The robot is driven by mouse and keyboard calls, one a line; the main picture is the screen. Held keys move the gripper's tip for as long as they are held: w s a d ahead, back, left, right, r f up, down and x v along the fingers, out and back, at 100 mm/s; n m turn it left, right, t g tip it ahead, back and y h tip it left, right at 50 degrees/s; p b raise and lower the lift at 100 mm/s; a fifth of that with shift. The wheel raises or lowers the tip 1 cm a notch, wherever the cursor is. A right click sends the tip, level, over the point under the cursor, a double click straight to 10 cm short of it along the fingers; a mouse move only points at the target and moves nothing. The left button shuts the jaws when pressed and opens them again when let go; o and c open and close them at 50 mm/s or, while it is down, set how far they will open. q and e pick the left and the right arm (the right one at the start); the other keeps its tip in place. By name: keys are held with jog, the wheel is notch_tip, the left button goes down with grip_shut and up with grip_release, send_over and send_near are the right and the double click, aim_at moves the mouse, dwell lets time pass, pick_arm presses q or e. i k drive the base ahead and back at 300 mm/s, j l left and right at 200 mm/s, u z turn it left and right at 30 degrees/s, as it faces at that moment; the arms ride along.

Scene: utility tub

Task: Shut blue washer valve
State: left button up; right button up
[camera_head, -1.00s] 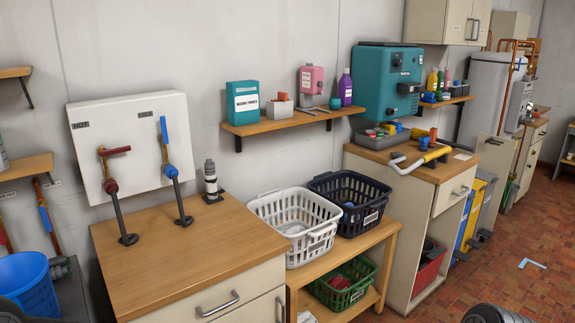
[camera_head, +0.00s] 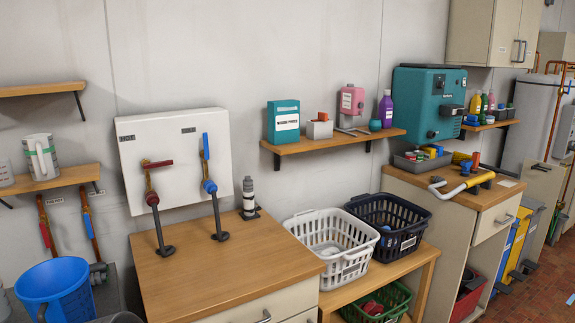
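The blue washer valve (camera_head: 206,165) is on the white wall panel (camera_head: 220,125), right of the red valve (camera_head: 152,180). Its blue lever (camera_head: 205,146) stands upright, in line with the grey pipe (camera_head: 217,212) that runs down to the wooden counter. A label reading HOT is above the red valve; the label above the blue valve is too small to read. Neither of my grippers is in view.
The wooden counter (camera_head: 240,262) below the panel is mostly bare. A dark and white bottle-like item (camera_head: 249,196) stands at its back. A blue bucket (camera_head: 56,290) is at lower left. White (camera_head: 335,270) and dark (camera_head: 405,245) baskets stand to the right.

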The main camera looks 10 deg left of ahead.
aim_at(206, 155)
jog(key=i+j+u, duration=0.15)
jog(key=i+u, duration=0.2)
jog(key=i, duration=0.2)
jog(key=i+u, duration=0.4)
jog(key=k+l+z, duration=0.15)
jog(key=l+z, duration=0.15)
jog(key=l, duration=0.25)
jog(key=k+l+z, duration=0.1)
jog(key=l, duration=0.2)
jog(key=k, duration=0.05)
